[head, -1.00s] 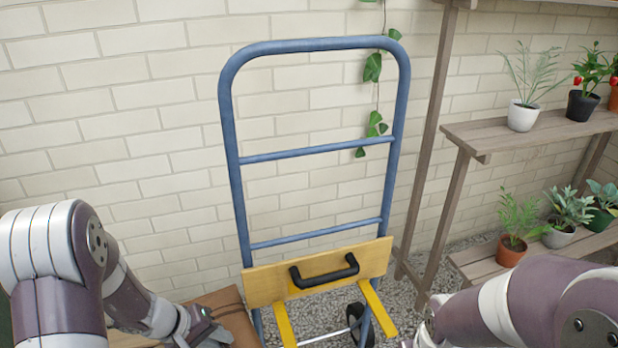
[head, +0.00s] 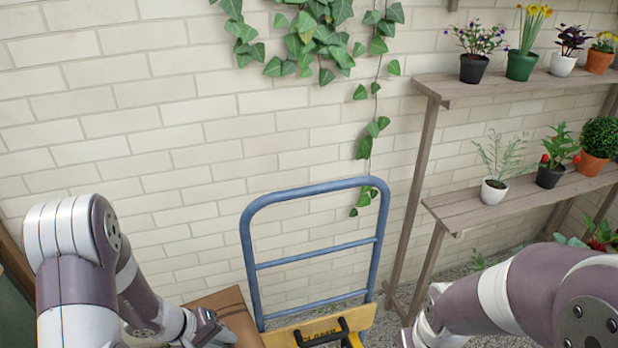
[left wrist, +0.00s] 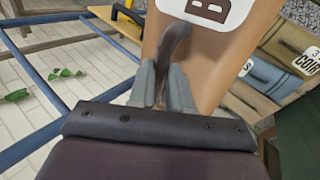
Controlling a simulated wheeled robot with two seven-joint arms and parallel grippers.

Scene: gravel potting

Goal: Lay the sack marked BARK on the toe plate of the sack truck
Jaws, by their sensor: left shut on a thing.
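The sack truck (head: 249,262) is a blue tube frame standing upright near the wall. A yellow board (head: 278,338) with a black handle crosses its lower part; its toe plate cannot be made out. My left gripper (head: 210,328) is left of the truck, beside a brown sack (head: 238,316). In the left wrist view my left gripper (left wrist: 162,85) is shut on the dark strap of a brown sack (left wrist: 215,62) with a white label. Only a B shows on the label; the rest is cut off. My right arm comes in from the right; its gripper is below the picture.
In the left wrist view a sack marked COIR (left wrist: 270,80) lies at the right. A wooden shelf (head: 455,215) with several potted plants stands right of the truck. Ivy (head: 310,40) hangs on the brick wall (head: 130,120). Gravel (head: 480,262) shows under the shelf.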

